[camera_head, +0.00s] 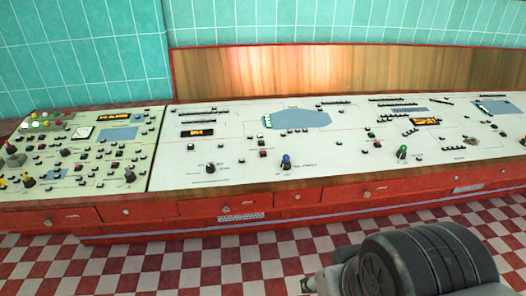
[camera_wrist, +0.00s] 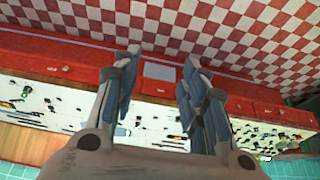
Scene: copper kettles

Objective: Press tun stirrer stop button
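A long cream control console (camera_head: 350,160) with many small buttons, knobs and displays runs across the head view. I cannot tell which button is the tun stirrer stop button; the labels are too small to read. Small red buttons show near the middle, one (camera_head: 263,153) to the left of a blue knob (camera_head: 286,161). A green knob (camera_head: 402,152) stands further right. In the wrist view, my gripper (camera_wrist: 162,60) is open and empty, its fingers apart with the console (camera_wrist: 55,105) beyond them, upside down. My gripper is not seen in the head view.
The console front is red with drawers (camera_head: 240,208) and a wooden front edge. A wooden backboard (camera_head: 290,70) and teal tiled wall (camera_head: 80,50) stand behind it. The red and white checked floor (camera_head: 180,262) in front looks clear. Part of my arm fills the lower right.

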